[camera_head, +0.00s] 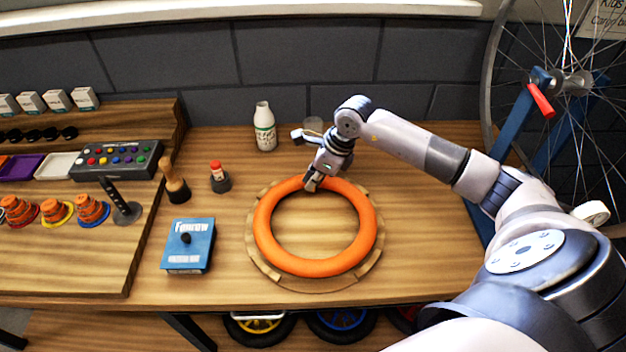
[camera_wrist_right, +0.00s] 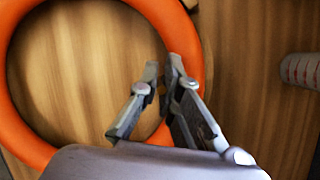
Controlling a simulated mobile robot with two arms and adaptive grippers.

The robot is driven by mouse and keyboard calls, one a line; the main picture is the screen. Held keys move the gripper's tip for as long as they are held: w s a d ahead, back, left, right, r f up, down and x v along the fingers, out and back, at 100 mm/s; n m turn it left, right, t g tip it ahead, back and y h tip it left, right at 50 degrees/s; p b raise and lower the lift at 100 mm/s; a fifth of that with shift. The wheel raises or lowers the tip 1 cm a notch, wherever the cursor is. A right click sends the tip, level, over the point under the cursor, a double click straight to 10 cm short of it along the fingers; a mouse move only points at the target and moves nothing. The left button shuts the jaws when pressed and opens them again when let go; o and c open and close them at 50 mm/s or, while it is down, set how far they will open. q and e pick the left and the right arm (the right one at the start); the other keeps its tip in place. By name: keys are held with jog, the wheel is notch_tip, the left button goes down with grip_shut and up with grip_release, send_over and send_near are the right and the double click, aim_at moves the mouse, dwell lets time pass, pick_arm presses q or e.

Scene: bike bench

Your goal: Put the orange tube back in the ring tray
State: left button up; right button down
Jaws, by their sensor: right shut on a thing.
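The orange tube (camera_head: 263,243) is a large ring lying over the round wooden ring tray (camera_head: 255,264) on the bench. In the head view the tray's rim shows outside the tube at the left, bottom and right. My right gripper (camera_head: 312,186) is at the tube's far side, shut on it. In the right wrist view the fingers (camera_wrist_right: 160,75) close at the orange tube (camera_wrist_right: 180,28). I cannot tell whether the tube rests fully in the tray or is slightly raised at the gripped side. My left gripper is not in view.
A blue box (camera_head: 188,246) stands left of the tray. A small red-capped bottle (camera_head: 218,178), a wooden-handled tool (camera_head: 175,182) and a white bottle (camera_head: 264,127) stand behind. A bicycle wheel on a blue stand (camera_head: 530,110) is at the right. The bench front right of the tray is clear.

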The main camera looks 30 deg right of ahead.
jog(key=shift+f, duration=0.35)
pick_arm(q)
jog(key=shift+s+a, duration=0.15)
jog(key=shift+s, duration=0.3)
pick_arm(e)
jog(key=c, duration=1.8)
grip_release()
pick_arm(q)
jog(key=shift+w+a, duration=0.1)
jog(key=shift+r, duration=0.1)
pick_arm(e)
jog(key=shift+s+d+r, duration=0.1)
jog(key=shift+r, duration=0.25)
pick_arm(q)
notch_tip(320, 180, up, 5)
jog(key=p, duration=0.5)
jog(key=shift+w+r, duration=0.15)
pick_arm(e)
jog(key=v, duration=1.1)
jog(key=shift+s+d+r, duration=0.1)
